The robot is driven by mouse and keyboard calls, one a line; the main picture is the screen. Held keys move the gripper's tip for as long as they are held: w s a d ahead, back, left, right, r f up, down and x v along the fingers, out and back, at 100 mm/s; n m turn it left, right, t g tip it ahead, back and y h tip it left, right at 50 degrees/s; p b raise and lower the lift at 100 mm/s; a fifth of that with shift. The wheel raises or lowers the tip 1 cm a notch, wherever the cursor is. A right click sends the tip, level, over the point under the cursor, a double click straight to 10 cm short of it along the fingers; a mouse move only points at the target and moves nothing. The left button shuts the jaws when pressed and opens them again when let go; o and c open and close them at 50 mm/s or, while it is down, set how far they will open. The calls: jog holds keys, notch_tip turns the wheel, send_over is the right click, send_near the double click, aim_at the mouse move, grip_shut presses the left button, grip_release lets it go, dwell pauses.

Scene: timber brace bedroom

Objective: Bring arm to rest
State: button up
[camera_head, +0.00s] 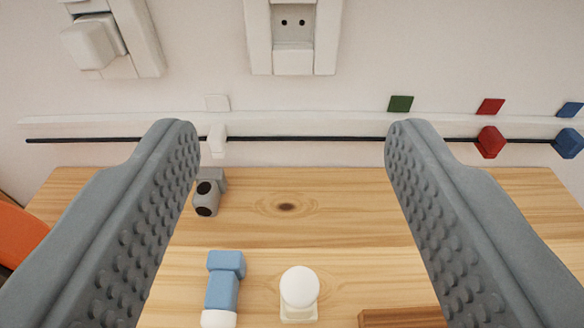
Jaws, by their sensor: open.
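My gripper (292,140) is open, with its two grey studded fingers wide apart. Nothing is between the fingertips. It is above a wooden tabletop (330,225) and faces a pale wall (200,60). The rest of my arm is out of view.
A black rod with a white slider (217,140), red bead (490,142) and blue bead (568,142) runs along the wall. A socket (293,35) and switch (95,45) are above. A grey object (207,192), blue object (223,283), white knob (299,288) and brown block (402,318) stand below.

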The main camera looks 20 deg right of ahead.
dwell(0.5)
jog(key=s+d+f+n+g+y, duration=0.1)
jog(key=d+f+n+g+y, duration=0.1)
jog(key=d, duration=0.9)
jog(key=s+d+f+n+g+y, duration=0.1)
jog(key=d+f+g+y, duration=0.1)
jog(key=d, duration=0.9)
jog(key=s+d+r+t, duration=0.2)
jog(key=s+d, duration=0.2)
jog(key=d, duration=0.1)
jog(key=s+d+r+t+y, duration=0.1)
jog(key=s+d+r+t, duration=0.1)
jog(key=s+d, duration=0.2)
jog(key=s+d+r+t, duration=0.1)
jog(key=s+d+r, duration=0.1)
jog(key=s+d, duration=0.2)
jog(key=shift+s+d+r+n+t, duration=0.1)
jog(key=shift+d+n+t, duration=0.1)
jog(key=shift+d, duration=0.25)
jog(key=shift+s+d+r+n+t, duration=0.1)
jog(key=shift+d+n+t, duration=0.1)
jog(key=shift+d, duration=0.25)
jog(key=shift+w, duration=0.15)
